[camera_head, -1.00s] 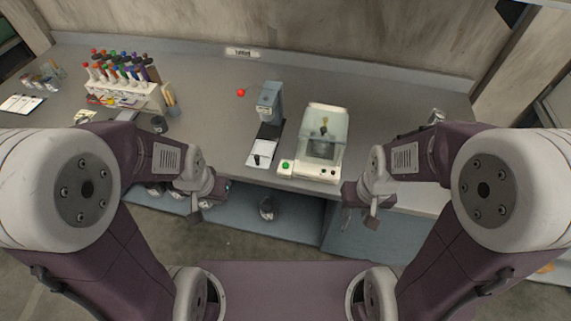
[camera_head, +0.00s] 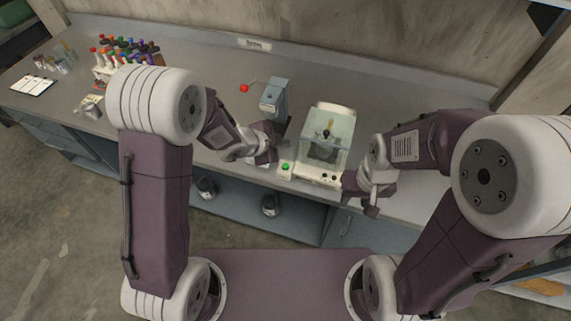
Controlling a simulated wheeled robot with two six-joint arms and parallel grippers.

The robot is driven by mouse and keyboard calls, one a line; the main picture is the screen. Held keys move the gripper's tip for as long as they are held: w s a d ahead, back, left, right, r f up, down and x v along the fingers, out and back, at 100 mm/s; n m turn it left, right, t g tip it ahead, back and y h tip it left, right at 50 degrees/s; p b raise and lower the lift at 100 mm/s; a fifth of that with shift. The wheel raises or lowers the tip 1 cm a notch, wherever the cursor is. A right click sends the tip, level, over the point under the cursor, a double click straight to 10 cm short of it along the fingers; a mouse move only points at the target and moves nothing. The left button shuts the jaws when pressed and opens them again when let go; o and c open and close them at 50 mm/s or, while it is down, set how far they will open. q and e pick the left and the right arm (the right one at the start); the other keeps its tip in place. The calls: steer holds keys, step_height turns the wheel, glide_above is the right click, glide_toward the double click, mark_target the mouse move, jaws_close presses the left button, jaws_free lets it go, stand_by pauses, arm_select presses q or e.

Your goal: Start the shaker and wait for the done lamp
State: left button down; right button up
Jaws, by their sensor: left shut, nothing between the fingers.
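The shaker (camera_head: 343,122) is a white machine with a clear cover, standing on the bench right of the middle. Something dark with a yellowish top shows inside it. A green button (camera_head: 286,167) sits on a small pale block at its front left corner. Small dark round spots show on its front; I cannot make out a lit lamp. My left gripper (camera_head: 282,149) is shut and empty, just left of the shaker and a little behind the green button, apparently above the bench. My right gripper (camera_head: 371,208) hangs at the bench's front edge, right of the shaker; its fingers are too small to read.
A grey lever device (camera_head: 273,95) with a red knob (camera_head: 244,88) stands left of the shaker, its base partly hidden by my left arm. A rack of coloured-capped tubes (camera_head: 103,70) and a clipboard (camera_head: 32,86) are far left. Dark containers (camera_head: 269,205) sit on the shelf below.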

mark_target(283, 168)
arm_select(q)
step_height(283, 168, down, 9)
steer(key=b, duration=0.8)
steer(key=shift+r, duration=0.15)
stand_by(1.7)
steer(key=shift+f+b, duration=0.45)
steer(key=shift+b, duration=0.1)
